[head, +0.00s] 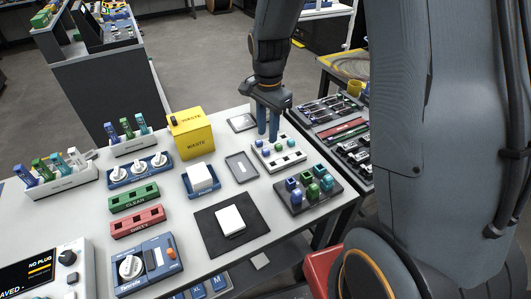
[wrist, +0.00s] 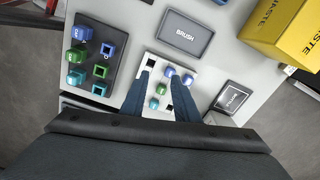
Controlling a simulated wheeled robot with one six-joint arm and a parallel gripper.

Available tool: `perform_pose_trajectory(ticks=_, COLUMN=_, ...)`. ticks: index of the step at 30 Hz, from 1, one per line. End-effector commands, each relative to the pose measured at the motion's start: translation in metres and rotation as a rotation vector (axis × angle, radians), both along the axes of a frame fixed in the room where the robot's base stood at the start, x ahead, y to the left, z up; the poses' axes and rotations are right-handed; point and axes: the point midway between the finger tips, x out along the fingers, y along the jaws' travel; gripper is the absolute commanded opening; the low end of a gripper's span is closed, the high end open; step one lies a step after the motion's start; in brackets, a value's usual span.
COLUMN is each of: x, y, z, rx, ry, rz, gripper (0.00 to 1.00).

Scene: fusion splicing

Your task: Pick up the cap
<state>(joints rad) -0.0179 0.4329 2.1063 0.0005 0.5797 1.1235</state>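A white rack (head: 285,160) holds several small caps, and it also shows in the wrist view (wrist: 151,59). Whether the fingertips touch the rack I cannot tell.
A dark rack (head: 324,199) with blue, green and teal caps stands just in front. A grey BRUSH tray (head: 242,167) and a BOTTLE tray (wrist: 233,98) lie close by. The yellow WASTE bin (head: 192,135) stands to the left. Beyond the table's right edge is a tool-filled bench.

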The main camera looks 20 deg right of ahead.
Motion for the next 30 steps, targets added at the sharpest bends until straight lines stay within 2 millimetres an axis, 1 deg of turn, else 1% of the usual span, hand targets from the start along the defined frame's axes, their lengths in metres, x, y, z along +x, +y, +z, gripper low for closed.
perform_pose_trajectory(ticks=1, x=0.010, y=0.000, z=-0.008, rx=0.001, ry=0.008, rz=-0.069, gripper=0.28)
perform_pose_trajectory(ticks=3, x=0.020, y=0.000, z=-0.014, rx=0.002, ry=0.014, rz=-0.156, gripper=0.28)
perform_pose_trajectory(ticks=7, x=0.030, y=0.000, z=-0.021, rx=0.002, ry=0.022, rz=-0.248, gripper=0.28)
perform_pose_trajectory(ticks=15, x=0.031, y=-0.002, z=-0.044, rx=0.002, ry=0.025, rz=-0.271, gripper=0.28)
perform_pose_trajectory(ticks=20, x=0.032, y=-0.003, z=-0.054, rx=0.002, ry=0.025, rz=-0.271, gripper=0.28)
perform_pose_trajectory(ticks=30, x=0.035, y=-0.007, z=-0.091, rx=0.002, ry=0.024, rz=-0.269, gripper=0.28)
